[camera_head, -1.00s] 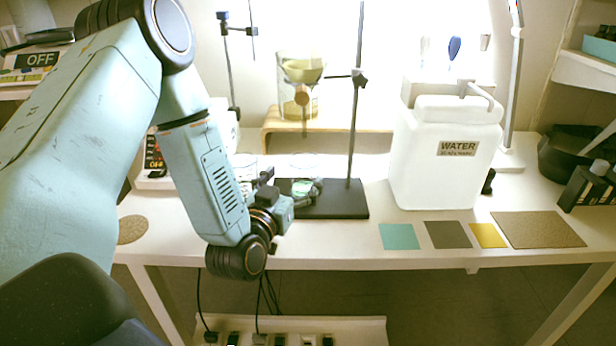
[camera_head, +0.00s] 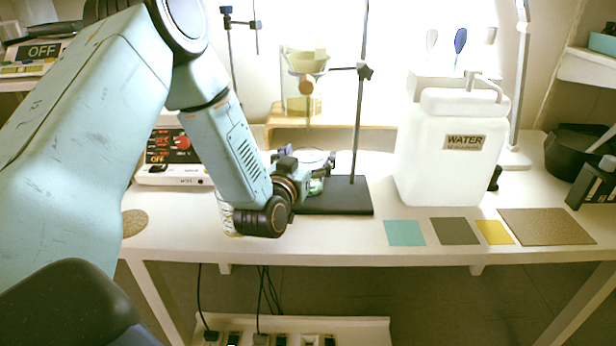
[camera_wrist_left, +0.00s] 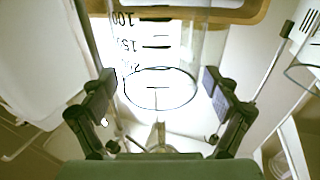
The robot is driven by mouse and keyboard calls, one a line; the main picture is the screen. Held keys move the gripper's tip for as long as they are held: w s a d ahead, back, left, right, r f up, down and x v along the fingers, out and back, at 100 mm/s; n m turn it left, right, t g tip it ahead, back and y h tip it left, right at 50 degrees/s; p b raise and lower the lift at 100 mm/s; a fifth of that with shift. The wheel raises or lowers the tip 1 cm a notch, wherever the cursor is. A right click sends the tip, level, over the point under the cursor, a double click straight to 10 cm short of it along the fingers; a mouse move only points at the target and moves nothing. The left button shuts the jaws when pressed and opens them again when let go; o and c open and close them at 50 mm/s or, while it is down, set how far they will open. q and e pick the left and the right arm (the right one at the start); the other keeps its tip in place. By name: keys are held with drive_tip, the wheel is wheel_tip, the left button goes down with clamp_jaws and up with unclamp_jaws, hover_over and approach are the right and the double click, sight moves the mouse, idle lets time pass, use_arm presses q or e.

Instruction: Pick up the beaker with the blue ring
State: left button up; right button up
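A clear glass beaker with black graduation marks (camera_wrist_left: 158,45) stands out in the left wrist view, with a thin dark-bluish ring outline (camera_wrist_left: 160,108) at its near end. My left gripper (camera_wrist_left: 160,92) is open, one finger on each side of that ring; gaps show, and I see no firm contact. In the head view my left gripper (camera_head: 312,168) is over the dark stand base, and a clear round rim (camera_head: 316,156) shows at its fingers. The beaker's body is mostly hidden there. Another clear marked glass (camera_head: 228,217) is partly behind my left forearm. My right gripper is not in view.
A black stand base (camera_head: 345,198) with a thin upright rod (camera_head: 358,120) is close right of the gripper. A white water container (camera_head: 450,150) stands farther right. A wooden shelf (camera_head: 350,117) is behind. Coloured mats lie along the front edge.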

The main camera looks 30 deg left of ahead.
use_arm(q)
drive_tip(key=shift+f, duration=0.1)
drive_tip(key=c, duration=1.7)
drive_tip(key=shift+w, duration=0.1)
